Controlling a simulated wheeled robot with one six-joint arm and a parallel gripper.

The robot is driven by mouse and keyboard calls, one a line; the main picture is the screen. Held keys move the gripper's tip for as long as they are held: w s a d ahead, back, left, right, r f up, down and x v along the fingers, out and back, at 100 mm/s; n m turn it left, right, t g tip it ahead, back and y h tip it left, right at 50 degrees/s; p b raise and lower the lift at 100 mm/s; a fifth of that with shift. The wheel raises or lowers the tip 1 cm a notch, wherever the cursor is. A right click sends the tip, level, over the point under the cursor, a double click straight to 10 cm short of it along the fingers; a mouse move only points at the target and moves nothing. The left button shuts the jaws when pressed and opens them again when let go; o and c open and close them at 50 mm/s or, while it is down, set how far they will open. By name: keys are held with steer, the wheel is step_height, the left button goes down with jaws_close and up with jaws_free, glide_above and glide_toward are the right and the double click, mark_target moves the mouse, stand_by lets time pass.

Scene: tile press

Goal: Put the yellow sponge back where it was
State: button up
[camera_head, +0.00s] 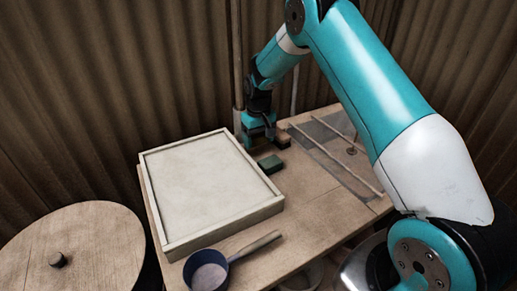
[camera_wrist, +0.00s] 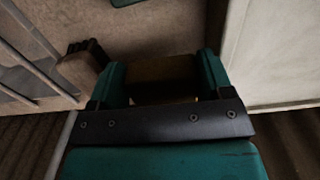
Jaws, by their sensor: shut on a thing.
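My gripper (camera_head: 258,130) is low at the back of the wooden table (camera_head: 305,190), just behind the right back corner of the framed tray. In the wrist view my gripper (camera_wrist: 162,78) has its two teal fingers on either side of a dark yellowish-brown block, which looks like the yellow sponge (camera_wrist: 158,67) in shadow. The fingers are shut on it. In the camera_head view the sponge is hidden or too dark to make out. Whether it touches the table I cannot tell.
The pale framed tray (camera_head: 226,221) fills the table's left side. A dark green block (camera_head: 271,164) lies beside it. A brown block with dark bristles (camera_wrist: 80,68) is close to the gripper.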

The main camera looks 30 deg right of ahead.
mark_target(259, 145)
steer(key=shift+f, duration=2.15)
steer(key=shift+f, duration=0.15)
steer(key=o, duration=0.8)
steer(key=shift+c, duration=0.2)
